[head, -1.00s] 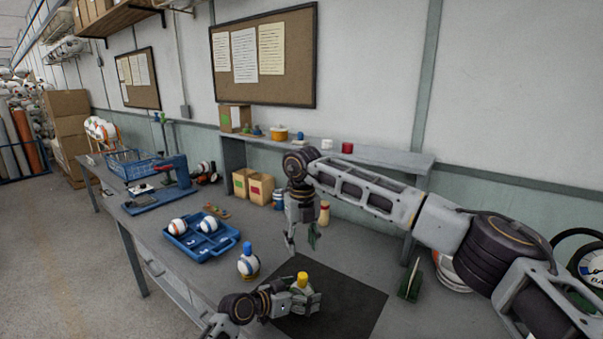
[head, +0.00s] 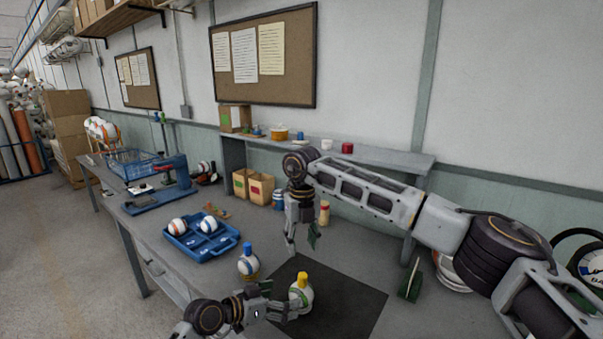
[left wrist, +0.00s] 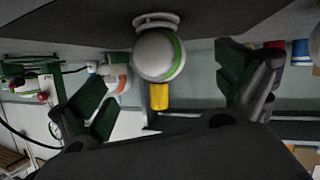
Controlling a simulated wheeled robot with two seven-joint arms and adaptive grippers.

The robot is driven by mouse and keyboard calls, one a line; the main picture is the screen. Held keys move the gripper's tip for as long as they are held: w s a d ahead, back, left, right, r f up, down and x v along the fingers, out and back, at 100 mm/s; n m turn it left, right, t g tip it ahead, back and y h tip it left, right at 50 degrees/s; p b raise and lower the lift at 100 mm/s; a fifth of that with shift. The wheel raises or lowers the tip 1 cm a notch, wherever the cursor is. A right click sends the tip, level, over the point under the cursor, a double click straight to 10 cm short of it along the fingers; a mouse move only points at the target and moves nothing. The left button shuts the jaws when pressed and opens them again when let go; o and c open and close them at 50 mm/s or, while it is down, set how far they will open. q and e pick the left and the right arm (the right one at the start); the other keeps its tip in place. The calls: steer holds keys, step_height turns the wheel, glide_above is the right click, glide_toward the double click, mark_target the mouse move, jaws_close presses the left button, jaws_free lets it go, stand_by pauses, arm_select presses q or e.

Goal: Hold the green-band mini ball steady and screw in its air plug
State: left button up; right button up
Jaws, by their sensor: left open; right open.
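The green-band mini ball (head: 301,295) stands on the dark mat with the yellow air plug (head: 303,277) upright on its top. In the left wrist view the picture is upside down: the ball (left wrist: 158,55) rests on a pale ring stand (left wrist: 156,20), the plug (left wrist: 159,97) pointing down. How deep the plug sits cannot be told. My left gripper (head: 281,299) is open and empty just left of the ball, its green-padded fingers (left wrist: 172,95) spread apart. My right gripper (head: 302,245) is open and empty above and behind the ball.
A ball with a blue plug (head: 248,266) stands left of the dark mat (head: 350,303). A blue tray (head: 222,250) holds two balls farther left. A green upright piece (head: 411,281) stands right of the mat. The mat's right part is clear.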

arm_select(q)
steer(key=shift+v, duration=1.95)
step_height(320, 180, up, 9)
steer(key=p, duration=0.9)
steer(key=shift+r+p, duration=0.6)
steer(key=shift+f, duration=0.1)
